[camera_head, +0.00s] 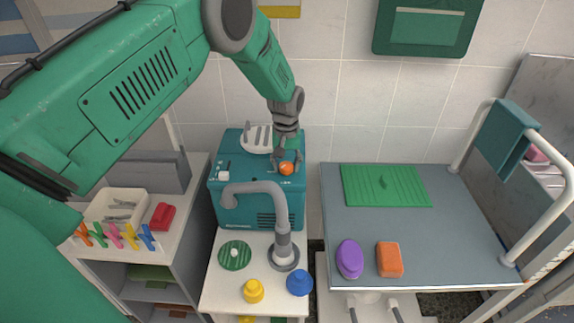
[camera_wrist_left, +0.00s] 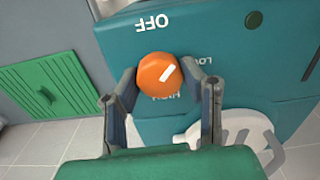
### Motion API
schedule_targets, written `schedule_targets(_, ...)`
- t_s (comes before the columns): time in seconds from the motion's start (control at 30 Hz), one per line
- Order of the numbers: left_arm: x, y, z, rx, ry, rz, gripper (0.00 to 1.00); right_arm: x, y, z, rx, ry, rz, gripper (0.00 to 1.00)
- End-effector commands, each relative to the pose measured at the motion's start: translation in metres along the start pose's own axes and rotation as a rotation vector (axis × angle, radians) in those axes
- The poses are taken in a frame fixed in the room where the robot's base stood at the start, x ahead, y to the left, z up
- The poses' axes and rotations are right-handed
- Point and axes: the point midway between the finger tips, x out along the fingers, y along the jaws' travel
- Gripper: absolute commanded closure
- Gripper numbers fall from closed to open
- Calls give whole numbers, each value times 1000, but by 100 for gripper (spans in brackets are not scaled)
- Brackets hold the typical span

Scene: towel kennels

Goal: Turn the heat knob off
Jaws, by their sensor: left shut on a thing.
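The orange heat knob (camera_wrist_left: 155,76) is on the teal heater box (camera_wrist_left: 270,62). Its white mark is slanted toward the upper right in the left wrist view. An OFF label is above the knob there, LOW is to its right, and HIGH is just below it, partly covered. In the head view the knob (camera_head: 286,168) is on the box's top right part. My left gripper (camera_wrist_left: 160,82) is shut on the knob, one finger on each side; it also shows in the head view (camera_head: 285,165). My right gripper is not in view.
A grey curved tap (camera_head: 283,240) stands in front of the box. A white slotted piece (camera_head: 257,140) is behind the knob. The grey table (camera_head: 400,225) at right holds a green mat (camera_head: 385,186), a purple oval (camera_head: 350,259) and an orange block (camera_head: 389,259).

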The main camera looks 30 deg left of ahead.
Motion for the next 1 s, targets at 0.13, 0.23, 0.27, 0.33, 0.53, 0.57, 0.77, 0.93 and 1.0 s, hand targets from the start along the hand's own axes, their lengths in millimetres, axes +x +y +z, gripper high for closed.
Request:
schedule_targets(0.13,0,0,0,-138,2,-2,93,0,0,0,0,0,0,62)
schedule_targets(0.23,0,0,0,-235,1,-1,93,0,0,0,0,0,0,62)
schedule_targets(0.27,0,0,0,-262,2,-1,93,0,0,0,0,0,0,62)
schedule_targets(0.33,0,1,0,-327,1,-1,93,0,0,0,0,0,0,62)
schedule_targets(0.53,0,1,0,-496,2,0,93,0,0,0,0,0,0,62)
schedule_targets(0.57,0,1,0,-519,2,0,93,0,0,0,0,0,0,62)
schedule_targets(0.77,0,1,0,-642,2,1,93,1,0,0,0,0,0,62)
schedule_targets(0.93,0,1,-1,-710,2,1,93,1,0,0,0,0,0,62)
schedule_targets(1.0,0,1,-1,-727,2,2,93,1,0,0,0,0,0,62)
